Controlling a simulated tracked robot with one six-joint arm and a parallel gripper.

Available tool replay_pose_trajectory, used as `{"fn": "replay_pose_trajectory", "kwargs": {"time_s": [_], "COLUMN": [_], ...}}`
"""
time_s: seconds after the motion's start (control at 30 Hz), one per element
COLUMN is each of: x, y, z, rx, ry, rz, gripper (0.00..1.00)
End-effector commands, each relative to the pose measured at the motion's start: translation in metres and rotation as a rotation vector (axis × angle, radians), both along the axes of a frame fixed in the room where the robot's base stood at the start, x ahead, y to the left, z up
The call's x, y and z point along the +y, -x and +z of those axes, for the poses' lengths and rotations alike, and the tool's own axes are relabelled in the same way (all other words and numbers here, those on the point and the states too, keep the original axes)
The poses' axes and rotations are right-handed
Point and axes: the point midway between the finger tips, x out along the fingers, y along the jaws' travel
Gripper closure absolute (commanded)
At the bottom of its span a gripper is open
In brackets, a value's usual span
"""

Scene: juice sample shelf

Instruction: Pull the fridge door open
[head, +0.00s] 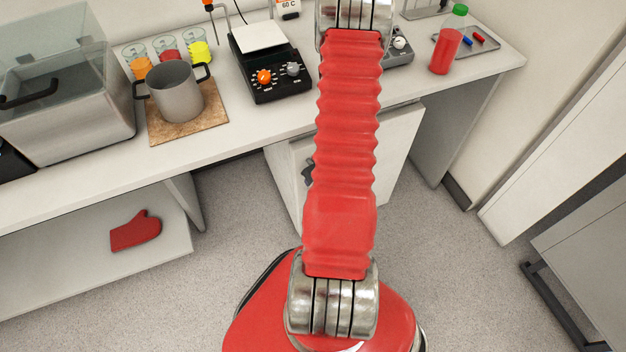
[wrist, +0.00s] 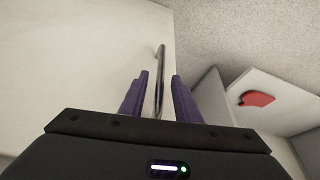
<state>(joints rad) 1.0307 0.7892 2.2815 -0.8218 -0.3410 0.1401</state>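The white fridge (head: 398,150) stands under the bench, partly hidden behind my red arm in the head view. In the wrist view its white door (wrist: 85,60) fills the left side. A thin metal bar handle (wrist: 160,85) runs along near the door's edge. My gripper (wrist: 160,85) has two purple fingers, one on each side of the handle. Gaps show between the handle and both fingers, so the gripper is open around it. I cannot tell whether the door is slightly ajar.
The bench (head: 270,125) overhangs the fridge and carries a pot (head: 177,95), a black hotplate (head: 270,75) and a red bottle (head: 444,52). A red mitt (head: 135,232) lies on a low shelf (head: 70,255) at left. Open floor (head: 240,215) lies between shelf and fridge.

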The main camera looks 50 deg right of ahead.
Motion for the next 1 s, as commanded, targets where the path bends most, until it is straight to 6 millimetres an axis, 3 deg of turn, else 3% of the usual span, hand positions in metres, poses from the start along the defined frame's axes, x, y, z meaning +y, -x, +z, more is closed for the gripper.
{"fn": "replay_pose_trajectory", "kwargs": {"time_s": [0.37, 0.77, 1.0], "x": [-0.004, -0.005, -0.005], "y": [-0.012, -0.015, -0.015], "z": [-0.033, -0.037, -0.037], "rx": [0.001, 0.000, 0.000], "ry": [-0.001, 0.000, 0.000], "rz": [0.000, 0.001, 0.001], "gripper": [0.70, 0.70, 0.86]}}
